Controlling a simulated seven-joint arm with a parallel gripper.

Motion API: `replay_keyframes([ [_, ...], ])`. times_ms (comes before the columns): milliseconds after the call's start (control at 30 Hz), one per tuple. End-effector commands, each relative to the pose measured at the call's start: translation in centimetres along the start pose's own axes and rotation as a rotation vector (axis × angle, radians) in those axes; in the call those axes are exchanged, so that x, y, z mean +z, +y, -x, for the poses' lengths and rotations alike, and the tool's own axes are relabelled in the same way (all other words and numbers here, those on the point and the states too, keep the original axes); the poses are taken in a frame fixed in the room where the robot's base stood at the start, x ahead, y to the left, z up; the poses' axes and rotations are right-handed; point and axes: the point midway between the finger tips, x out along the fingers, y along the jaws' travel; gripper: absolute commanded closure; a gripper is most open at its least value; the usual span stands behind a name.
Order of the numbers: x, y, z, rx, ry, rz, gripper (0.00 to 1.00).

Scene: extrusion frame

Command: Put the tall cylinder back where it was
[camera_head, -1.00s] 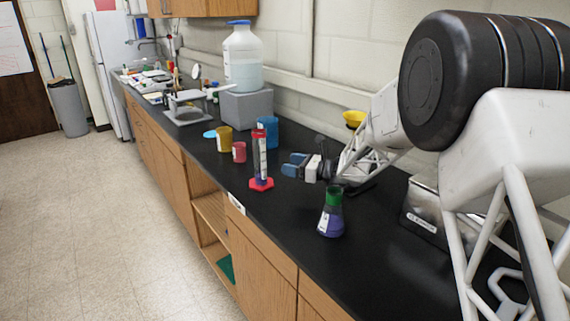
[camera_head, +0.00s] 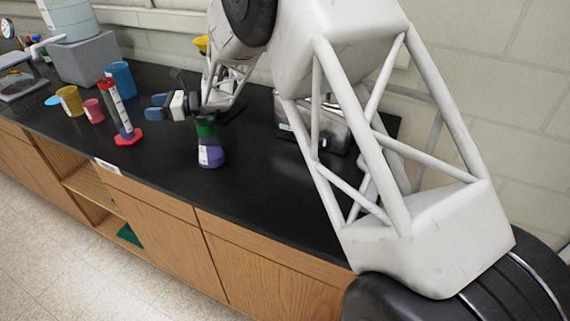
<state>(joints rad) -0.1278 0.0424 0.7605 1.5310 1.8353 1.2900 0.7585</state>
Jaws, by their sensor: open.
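The tall cylinder (camera_head: 116,106) is a clear graduated tube with a red top, some dark liquid low down and a red hexagonal foot. It stands on the black counter (camera_head: 255,196), left of my gripper. My gripper (camera_head: 156,107) has blue fingertips and is open and empty. It is to the right of the cylinder, apart from it, with the fingers pointing left towards it. The fingers overlap in this view, so the gap between them is hard to see.
A metal box (camera_head: 318,128) sits at the back. The counter's front right is clear.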

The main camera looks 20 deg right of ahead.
Motion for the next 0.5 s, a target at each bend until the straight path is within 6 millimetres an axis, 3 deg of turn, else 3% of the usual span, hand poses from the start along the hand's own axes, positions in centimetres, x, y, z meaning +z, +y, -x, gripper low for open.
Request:
replay_keyframes([
  [167, 1.7, 1.9, 1.1, 0.037, 0.054, 0.069, 0.29],
  [500, 5.9, 10.0, 6.4, 0.199, 0.278, 0.351, 0.29],
])
